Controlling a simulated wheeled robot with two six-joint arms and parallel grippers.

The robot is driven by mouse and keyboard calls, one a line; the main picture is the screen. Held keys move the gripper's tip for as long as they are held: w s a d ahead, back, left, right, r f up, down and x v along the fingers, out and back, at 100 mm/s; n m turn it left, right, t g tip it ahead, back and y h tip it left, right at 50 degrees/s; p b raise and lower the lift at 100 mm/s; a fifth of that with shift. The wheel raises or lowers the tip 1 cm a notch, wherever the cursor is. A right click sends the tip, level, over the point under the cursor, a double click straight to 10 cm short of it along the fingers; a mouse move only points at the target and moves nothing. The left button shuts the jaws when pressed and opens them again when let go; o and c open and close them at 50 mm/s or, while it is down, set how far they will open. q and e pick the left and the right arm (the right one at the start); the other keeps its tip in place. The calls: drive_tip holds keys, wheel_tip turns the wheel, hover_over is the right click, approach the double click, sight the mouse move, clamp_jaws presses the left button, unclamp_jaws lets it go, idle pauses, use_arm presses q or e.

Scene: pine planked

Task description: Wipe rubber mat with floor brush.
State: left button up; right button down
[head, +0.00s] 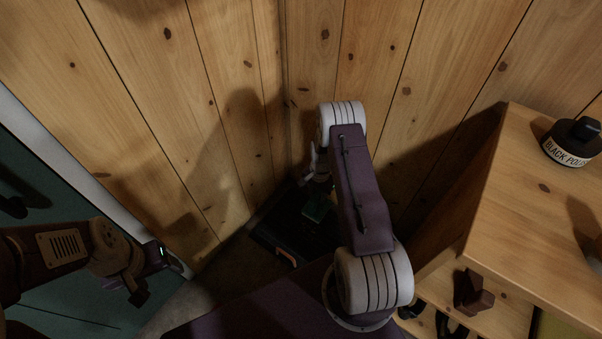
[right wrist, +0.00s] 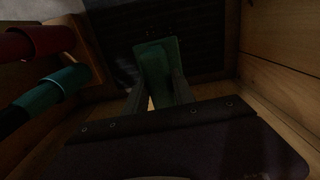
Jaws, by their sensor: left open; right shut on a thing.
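The rubber mat (head: 268,236) is a dark panel on the floor in the wall corner, partly hidden behind my right arm in the head view. In the right wrist view it is the dark ribbed surface (right wrist: 208,40) at the top. The floor brush shows as a green block (head: 315,208) over the mat, and as a green piece (right wrist: 153,62) between my right fingers. My right gripper (right wrist: 157,88) is shut on it. Whether the bristles touch the mat is hidden. My left gripper (head: 160,281) is open and empty at the lower left, away from the mat.
Pine plank walls (head: 235,100) meet behind the mat. A wooden bench (head: 520,210) stands at the right, with a black polish tin (head: 572,142) on top and dark items on its lower shelf. A green door-like panel (head: 40,220) is at the left. Red (right wrist: 35,42) and green (right wrist: 50,88) tubes show in the right wrist view.

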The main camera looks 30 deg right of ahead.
sight(325, 210)
drive_tip(key=shift+m, duration=0.7)
drive_tip(key=s+f, duration=0.1)
drive_tip(key=f, duration=0.1)
drive_tip(key=s+d+f, duration=0.1)
drive_tip(key=f, duration=0.1)
drive_tip(key=s+f, duration=0.2)
drive_tip(key=shift+d, duration=0.15)
wheel_tip(325, 210, down, 6)
drive_tip(key=b, duration=0.5)
drive_tip(key=shift+b, duration=0.4)
drive_tip(key=shift+f+b, duration=0.8)
drive_tip(key=shift+f, duration=0.2)
drive_tip(key=w+a+b, duration=0.4)
drive_tip(key=w+b, duration=0.1)
drive_tip(key=w, duration=0.4)
drive_tip(key=shift+a, duration=0.35)
